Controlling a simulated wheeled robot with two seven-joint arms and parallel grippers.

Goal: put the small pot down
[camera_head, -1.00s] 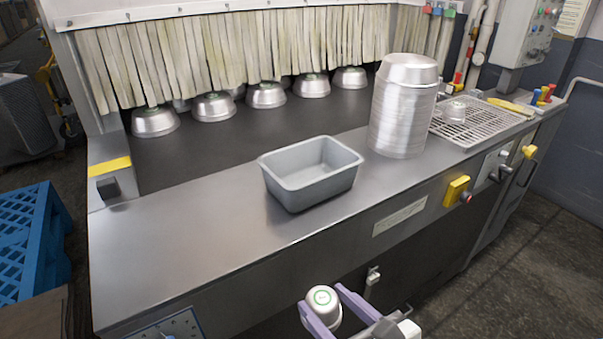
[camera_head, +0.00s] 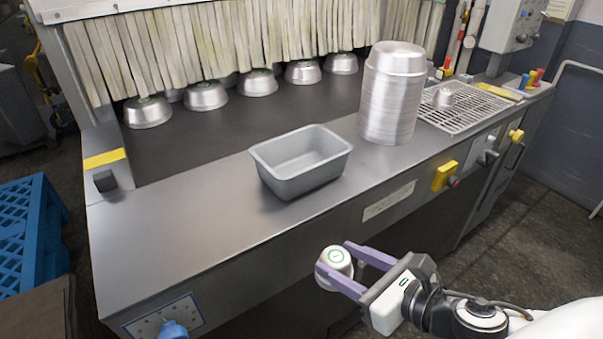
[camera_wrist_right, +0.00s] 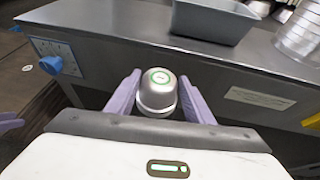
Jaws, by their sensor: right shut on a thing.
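The small pot (camera_head: 335,261) is silver, with a green ring mark on its upward-facing end. My right gripper (camera_head: 342,268) is shut on it, one purple finger on each side, in front of the counter's front face and below its top. In the right wrist view the small pot (camera_wrist_right: 158,92) sits between the purple fingers. My left gripper is not in the head view; a purple piece shows at the left edge of the right wrist view, too little to read.
A grey metal counter (camera_head: 180,225) holds an empty grey rectangular bin (camera_head: 300,185), a tall stack of pans (camera_head: 388,105) and a wire rack (camera_head: 465,112) with a small metal pot on it. Several pans sit by the strip curtain. The counter's left front is bare.

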